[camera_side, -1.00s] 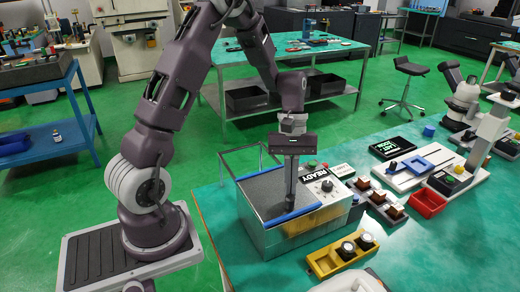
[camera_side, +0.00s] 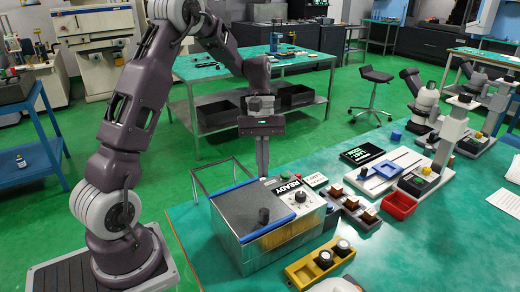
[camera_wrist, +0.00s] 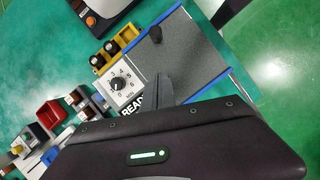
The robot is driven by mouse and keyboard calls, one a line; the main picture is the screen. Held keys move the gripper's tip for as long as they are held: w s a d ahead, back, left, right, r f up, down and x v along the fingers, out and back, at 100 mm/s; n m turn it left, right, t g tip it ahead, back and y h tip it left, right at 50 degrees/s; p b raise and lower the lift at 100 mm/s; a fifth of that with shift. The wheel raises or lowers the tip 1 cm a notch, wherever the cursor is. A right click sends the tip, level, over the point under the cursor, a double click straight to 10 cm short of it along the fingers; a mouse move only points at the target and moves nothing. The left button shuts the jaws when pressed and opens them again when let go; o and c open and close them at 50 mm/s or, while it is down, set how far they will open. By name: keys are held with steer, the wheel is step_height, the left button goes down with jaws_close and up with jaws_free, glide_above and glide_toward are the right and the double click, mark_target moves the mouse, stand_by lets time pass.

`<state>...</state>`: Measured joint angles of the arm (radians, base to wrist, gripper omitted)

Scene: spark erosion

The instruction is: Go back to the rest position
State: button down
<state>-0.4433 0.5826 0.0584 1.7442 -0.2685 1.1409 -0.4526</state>
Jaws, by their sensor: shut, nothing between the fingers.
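My gripper (camera_side: 263,174) is shut and empty. It points down and appears in line with the far edge of the spark erosion box in the side view; its exact height is unclear. The box (camera_side: 285,247) has a dark grey lid (camera_side: 238,207) with blue edge strips and a black knob (camera_side: 264,216) standing on it. Its panel reads READY and carries a dial (camera_side: 300,196). In the wrist view, the shut fingers (camera_wrist: 164,88) show beside the dial (camera_wrist: 117,84), and the black knob (camera_wrist: 155,34) stands apart from them on the lid.
A yellow holder (camera_side: 318,262) with two round parts stands before the box. A red bin (camera_side: 399,205), small blocks on a grey rack (camera_side: 352,207) and a microscope (camera_side: 422,100) are to the right. A wire frame (camera_side: 222,172) stands behind the box.

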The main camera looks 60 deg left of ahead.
steer(key=s+d+r+m+t+y, duration=0.1)
steer(key=s+d+r+m, duration=0.1)
steer(key=r, duration=0.4)
steer(key=s+d+r+m+t+y, duration=0.1)
steer(key=s+d+r+m, duration=0.15)
steer(key=r, duration=0.35)
steer(key=s+d+m+t+y, duration=0.1)
steer(key=s+d+m+t, duration=0.1)
steer(key=s, duration=0.5)
steer(key=s+d+r+m+t, duration=0.1)
steer(key=s+d+m+t, duration=0.2)
steer(key=s+d+m, duration=0.2)
steer(key=s+m, duration=0.1)
steer(key=s, duration=0.2)
steer(key=shift+s+d+y, duration=0.25)
steer(key=shift+s+y, duration=0.05)
steer(key=shift+y, duration=0.1)
